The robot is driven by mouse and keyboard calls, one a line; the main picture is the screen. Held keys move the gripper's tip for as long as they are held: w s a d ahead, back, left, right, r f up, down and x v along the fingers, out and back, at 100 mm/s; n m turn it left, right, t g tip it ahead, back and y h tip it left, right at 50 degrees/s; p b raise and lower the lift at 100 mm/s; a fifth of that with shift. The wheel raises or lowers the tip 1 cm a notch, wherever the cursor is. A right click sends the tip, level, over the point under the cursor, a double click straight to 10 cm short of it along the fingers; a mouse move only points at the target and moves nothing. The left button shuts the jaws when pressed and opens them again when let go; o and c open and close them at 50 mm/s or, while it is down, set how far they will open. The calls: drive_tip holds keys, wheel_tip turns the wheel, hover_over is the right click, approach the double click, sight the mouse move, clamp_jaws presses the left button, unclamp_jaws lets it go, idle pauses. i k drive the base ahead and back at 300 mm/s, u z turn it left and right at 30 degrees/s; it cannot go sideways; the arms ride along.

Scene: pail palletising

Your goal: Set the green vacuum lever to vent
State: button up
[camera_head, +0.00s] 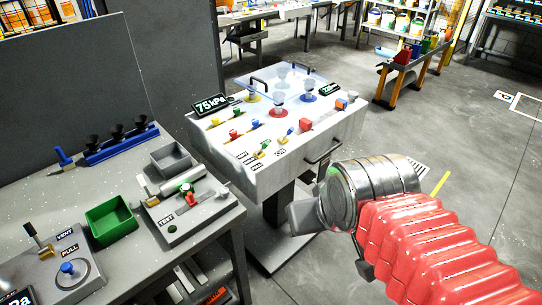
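A white console (262,180) stands in the middle of the view with small coloured controls on its sloped top. A small lever with green and yellow parts (263,149) sits near its front left edge, beside small printed labels; its setting is too small to read. My gripper (298,216) is at the end of my red-sleeved arm, in front of and below the console's right front side. It is apart from the lever. Its fingers are not clear enough to tell open from shut.
A grey bench (200,228) at left carries a green bin (110,222), a test fixture with a green knob (186,187) and a lever (38,238) near a VENT label.

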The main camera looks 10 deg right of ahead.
sight(266, 143)
drive_tip(key=z, duration=0.05)
drive_tip(key=k, duration=0.2)
drive_tip(key=u, duration=1.05)
drive_tip(key=i, duration=0.55)
drive_tip(key=z, duration=0.05)
